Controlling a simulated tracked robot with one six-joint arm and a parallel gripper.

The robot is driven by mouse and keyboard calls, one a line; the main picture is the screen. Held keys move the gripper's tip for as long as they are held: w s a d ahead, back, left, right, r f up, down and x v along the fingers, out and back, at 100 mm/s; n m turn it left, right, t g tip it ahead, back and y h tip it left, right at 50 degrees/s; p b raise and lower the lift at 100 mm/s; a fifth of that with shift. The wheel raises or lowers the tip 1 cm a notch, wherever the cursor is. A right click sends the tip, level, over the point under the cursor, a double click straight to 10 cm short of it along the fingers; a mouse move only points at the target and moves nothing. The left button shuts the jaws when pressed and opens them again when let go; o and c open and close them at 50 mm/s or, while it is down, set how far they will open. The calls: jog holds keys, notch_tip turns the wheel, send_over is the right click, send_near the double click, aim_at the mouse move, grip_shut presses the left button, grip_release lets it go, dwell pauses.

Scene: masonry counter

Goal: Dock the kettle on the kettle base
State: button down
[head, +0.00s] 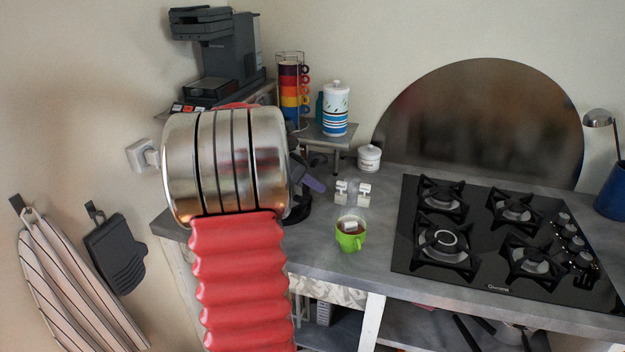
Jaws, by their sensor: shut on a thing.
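My own arm, a metal drum on a red ribbed sleeve, fills the left middle of the head view and hides my gripper. I cannot make out the gripper's fingers. Just right of the drum, a dark rounded form (299,207) shows at counter level, partly covered. A grey-purple piece (313,184) sticks out to the right above it. I cannot tell whether these belong to the kettle, the kettle base or my gripper. No whole kettle is visible, and whether it touches its base is hidden.
A green mug (351,237) stands on the grey counter (330,266), with two small white-topped shakers (352,192) behind it. A white lidded jar (369,158) and the black gas hob (405,250) are farther right. A coffee machine (235,60) and cup rack (291,92) stand at the back.

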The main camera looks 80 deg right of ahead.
jog(key=shift+f, duration=0.85)
jog(key=shift+s+d, duration=0.2)
jog(key=shift+d, duration=0.05)
dwell(0.6)
jog(key=shift+f, duration=0.6)
dwell(1.0)
jog(key=c, duration=1.9)
grip_release()
jog(key=shift+v, duration=5.45)
jog(key=shift+a+f, duration=0.15)
